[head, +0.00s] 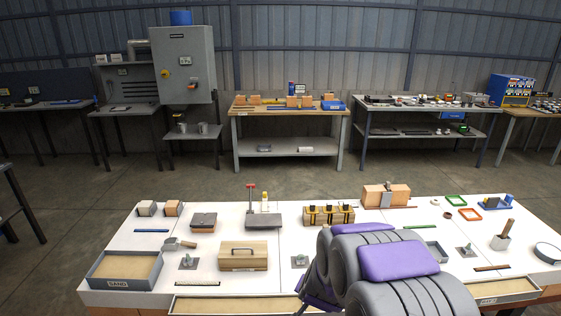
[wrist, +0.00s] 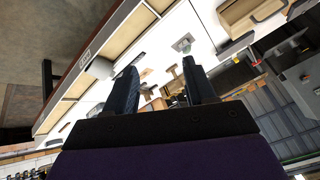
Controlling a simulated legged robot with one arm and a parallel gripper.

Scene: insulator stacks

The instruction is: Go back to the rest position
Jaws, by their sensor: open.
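My gripper (wrist: 162,82) shows in the wrist view with its two dark fingers spread apart and nothing held between them. It is over or near the white worktable (head: 110,237), which looks strongly tilted in that view. In the head view my grey arm with purple covers rises at the front, right of centre, and hides part of the table's front edge. My fingers cannot be made out in the head view.

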